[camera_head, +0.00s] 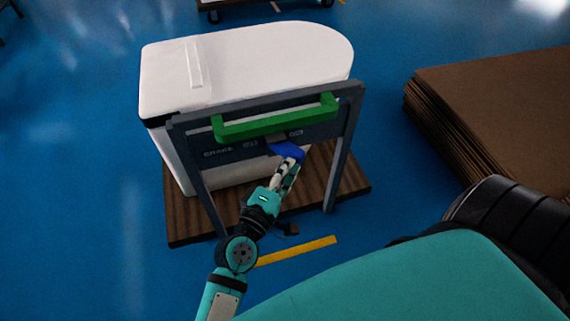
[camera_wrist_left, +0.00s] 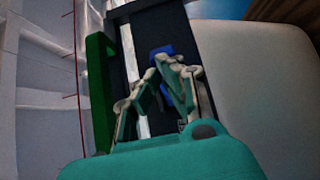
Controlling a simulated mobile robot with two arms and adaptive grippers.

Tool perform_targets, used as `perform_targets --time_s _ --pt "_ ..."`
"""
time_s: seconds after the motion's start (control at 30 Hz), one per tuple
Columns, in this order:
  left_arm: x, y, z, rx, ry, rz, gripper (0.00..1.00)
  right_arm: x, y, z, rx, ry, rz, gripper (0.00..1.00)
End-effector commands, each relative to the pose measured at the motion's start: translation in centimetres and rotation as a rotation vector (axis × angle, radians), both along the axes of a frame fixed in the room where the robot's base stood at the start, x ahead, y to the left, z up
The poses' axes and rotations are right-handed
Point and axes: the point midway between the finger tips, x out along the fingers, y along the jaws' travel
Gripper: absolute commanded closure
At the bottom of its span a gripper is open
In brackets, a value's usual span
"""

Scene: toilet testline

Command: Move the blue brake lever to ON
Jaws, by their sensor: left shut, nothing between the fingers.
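The blue brake lever (camera_head: 287,151) sits on the dark panel of a grey frame, below a green handle bar (camera_head: 275,119). The panel carries the label BRAKE and smaller markings to the left of the lever. My left gripper (camera_head: 290,163) is shut and empty, with its fingertips right at the lever's lower side. In the left wrist view the blue lever (camera_wrist_left: 163,50) shows just beyond the fingertips of my left gripper (camera_wrist_left: 163,62). I cannot tell whether they touch. The green handle (camera_wrist_left: 100,90) is on the left there. My right gripper is not in view.
The frame stands at a white toilet-shaped unit (camera_head: 250,65) on a brown wooden pallet (camera_head: 190,225). A stack of brown boards (camera_head: 490,100) lies at the right. A yellow floor strip (camera_head: 297,250) lies in front. The blue floor at the left is clear.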

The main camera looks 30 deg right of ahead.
Motion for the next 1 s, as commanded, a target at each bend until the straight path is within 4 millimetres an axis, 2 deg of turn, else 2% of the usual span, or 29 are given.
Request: perform_targets --time_s 0.37,0.47,0.8,1.0 --pt "-0.3 0.5 -0.1 0.001 0.001 0.0 1.0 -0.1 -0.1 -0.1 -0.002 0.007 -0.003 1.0" --pt "-0.9 1.6 -0.1 0.002 0.001 0.0 1.0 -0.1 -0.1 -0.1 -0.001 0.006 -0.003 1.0" --pt "-4.7 7.6 -0.2 0.004 0.0 -0.001 1.0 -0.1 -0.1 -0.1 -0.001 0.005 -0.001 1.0" --pt "-6.0 9.7 -0.1 0.002 -0.001 0.0 1.0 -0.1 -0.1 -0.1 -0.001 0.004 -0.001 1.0"
